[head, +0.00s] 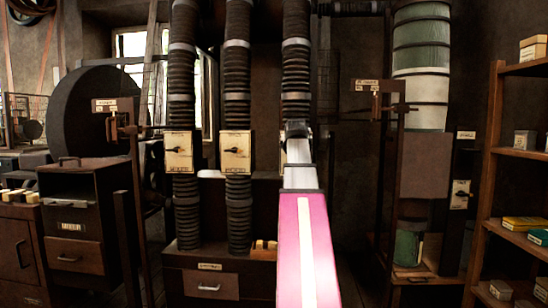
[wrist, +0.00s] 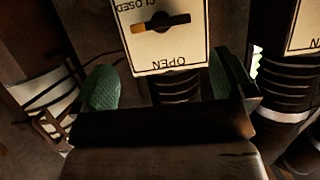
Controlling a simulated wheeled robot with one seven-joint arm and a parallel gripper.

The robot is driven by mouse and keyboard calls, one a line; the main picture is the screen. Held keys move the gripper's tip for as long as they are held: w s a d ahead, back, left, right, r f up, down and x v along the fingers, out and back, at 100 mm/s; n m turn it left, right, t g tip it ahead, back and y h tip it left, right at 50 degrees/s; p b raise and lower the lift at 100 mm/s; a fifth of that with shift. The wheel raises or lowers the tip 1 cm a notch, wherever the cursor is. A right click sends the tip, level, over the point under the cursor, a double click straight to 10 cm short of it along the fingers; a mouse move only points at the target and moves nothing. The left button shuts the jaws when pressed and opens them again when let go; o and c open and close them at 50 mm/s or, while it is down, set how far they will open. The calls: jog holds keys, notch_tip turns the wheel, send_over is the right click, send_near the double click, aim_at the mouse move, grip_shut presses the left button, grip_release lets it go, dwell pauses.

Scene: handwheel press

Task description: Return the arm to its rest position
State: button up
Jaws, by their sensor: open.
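My pink and white arm (head: 306,240) reaches forward to the rightmost of three dark ribbed ducts (head: 296,65) in the head view. Its far end covers part of that duct, and the fingers cannot be made out there. In the wrist view my gripper (wrist: 162,82) is open, with its two green finger pads set wide apart and nothing between them. Just beyond the fingertips is a cream plate (wrist: 140,47) marked CLOSED and OPEN, seen upside down. Its knob (wrist: 160,23) lies sideways, apart from the fingers.
Two more switch plates sit on the left duct (head: 178,152) and middle duct (head: 235,152). A dark drawer cabinet (head: 85,220) stands left, a wooden shelf with boxes (head: 496,130) right. A stand with a green cylinder (head: 408,246) is right of my arm.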

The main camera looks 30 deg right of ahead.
jog(key=shift+f, duration=0.1)
jog(key=w+a+f+n+g+y, duration=0.1)
jog(key=a+f+g+y, duration=0.1)
jog(key=a+f, duration=0.75)
jog(key=a+f+n+g+y, duration=0.1)
jog(key=a+f, duration=0.3)
jog(key=f, duration=1.1)
jog(key=w+a+f+n+g+y, duration=0.15)
jog(key=a+f, duration=0.45)
jog(key=f, duration=0.6)
jog(key=s+a+f+n+g, duration=0.1)
jog(key=s+a+f+g, duration=0.1)
jog(key=s+a+f, duration=0.4)
jog(key=s+a+f+n+g+y, duration=0.1)
jog(key=s+a+f, duration=0.5)
jog(key=f, duration=0.6)
jog(key=s+a+f+n+g+y, duration=0.1)
jog(key=s+a+f+g, duration=0.3)
jog(key=s+a+f, duration=0.3)
notch_tip(320, 180, down, 3)
jog(key=shift+a+r, duration=0.2)
jog(key=shift+a, duration=0.25)
jog(key=shift+y, duration=0.25)
